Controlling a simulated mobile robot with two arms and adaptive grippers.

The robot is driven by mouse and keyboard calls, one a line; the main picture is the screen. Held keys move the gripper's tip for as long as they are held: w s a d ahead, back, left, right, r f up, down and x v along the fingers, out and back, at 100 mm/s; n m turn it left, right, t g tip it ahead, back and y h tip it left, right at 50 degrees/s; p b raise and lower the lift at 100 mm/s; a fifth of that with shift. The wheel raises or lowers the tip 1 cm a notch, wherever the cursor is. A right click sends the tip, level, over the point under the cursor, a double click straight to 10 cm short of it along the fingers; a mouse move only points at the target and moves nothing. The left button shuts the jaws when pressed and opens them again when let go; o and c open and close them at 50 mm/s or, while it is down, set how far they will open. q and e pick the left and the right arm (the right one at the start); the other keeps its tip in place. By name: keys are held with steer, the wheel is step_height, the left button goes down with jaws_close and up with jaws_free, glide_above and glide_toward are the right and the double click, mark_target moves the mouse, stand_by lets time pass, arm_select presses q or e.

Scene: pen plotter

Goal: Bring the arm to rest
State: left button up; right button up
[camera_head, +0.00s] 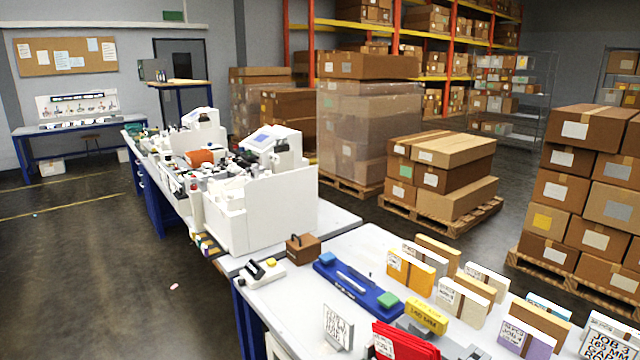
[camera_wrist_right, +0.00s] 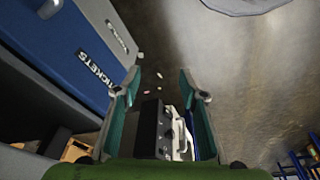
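My right gripper (camera_wrist_right: 162,86) shows in the right wrist view with its two teal fingers spread apart. Nothing is clearly held between them. A dark box with a white part (camera_wrist_right: 165,132) shows in the gap; I cannot tell what it is or how far off it lies. A blue drawer front (camera_wrist_right: 85,65) marked "TICKETS" is to the left of the fingers. Neither gripper nor arm shows in the head view, and my left gripper is in no view.
A white table (camera_head: 290,285) at the front carries a blue tray (camera_head: 350,290), a yellow block (camera_head: 426,318) and several upright cards. A white machine (camera_head: 270,205) stands behind it. Cartons on pallets (camera_head: 440,175) are farther back. Floor (camera_head: 110,270) on the left is mostly clear.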

steer(key=s+d+f+g, duration=0.1)
steer(key=s+f, duration=0.3)
steer(key=f, duration=0.4)
steer(key=s+f, duration=0.4)
steer(key=f, duration=0.4)
steer(key=s+d+f, duration=0.2)
steer(key=s+f, duration=0.6)
steer(key=s, duration=0.3)
steer(key=shift+s+d+g, duration=0.2)
steer(key=shift+s+g, duration=0.2)
steer(key=c, duration=0.3)
steer(key=shift+a+f, duration=0.1)
